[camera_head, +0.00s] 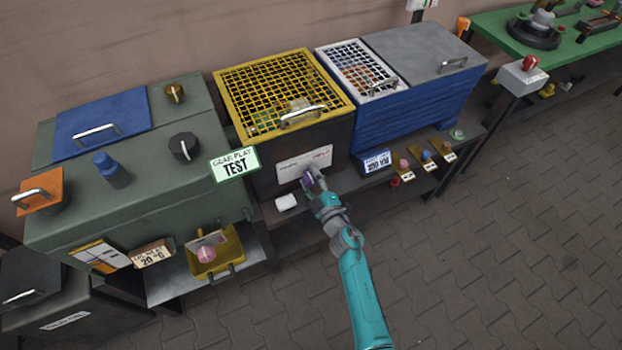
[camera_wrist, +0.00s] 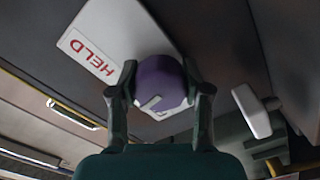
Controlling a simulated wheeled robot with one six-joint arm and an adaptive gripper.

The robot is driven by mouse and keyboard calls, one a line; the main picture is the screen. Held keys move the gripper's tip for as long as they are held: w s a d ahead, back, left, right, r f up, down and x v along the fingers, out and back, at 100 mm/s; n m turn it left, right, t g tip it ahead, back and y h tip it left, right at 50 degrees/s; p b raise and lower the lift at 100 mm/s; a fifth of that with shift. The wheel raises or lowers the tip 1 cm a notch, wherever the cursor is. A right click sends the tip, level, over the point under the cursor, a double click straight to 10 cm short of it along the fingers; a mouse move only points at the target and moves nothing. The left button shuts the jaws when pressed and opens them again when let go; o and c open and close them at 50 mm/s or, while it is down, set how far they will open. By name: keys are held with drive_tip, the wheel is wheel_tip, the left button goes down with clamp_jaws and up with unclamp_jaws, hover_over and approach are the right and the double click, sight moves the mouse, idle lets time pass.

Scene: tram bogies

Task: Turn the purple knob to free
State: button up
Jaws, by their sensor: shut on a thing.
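The purple knob (camera_wrist: 157,82) sits on a white label plate (camera_wrist: 112,40) on the front of a dark box. The plate shows the word HELD in red in the wrist view. A pale mark shows on the knob's face. My gripper (camera_wrist: 160,100) has a finger on each side of the knob and is shut on it. In the head view my gripper (camera_head: 314,186) reaches the front of the dark box (camera_head: 262,172) under the yellow mesh lid (camera_head: 280,90). The knob there is small and partly hidden by my gripper. The FREE marking cannot be read.
A white handle-like block (camera_head: 286,202) is beside the knob, near the shelf; it also shows in the wrist view (camera_wrist: 253,110). A GEAR PLAY TEST sign (camera_head: 234,164) stands left. Several small coloured controls lie right, below the blue box (camera_head: 410,115). Paved floor (camera_head: 480,250) is clear.

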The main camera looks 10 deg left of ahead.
drive_tip(key=n, duration=0.6)
idle(0.7)
drive_tip(key=o, duration=1.2)
drive_tip(key=shift+c, duration=0.2)
drive_tip(key=shift+s, duration=0.1)
drive_tip(key=v, duration=1.2)
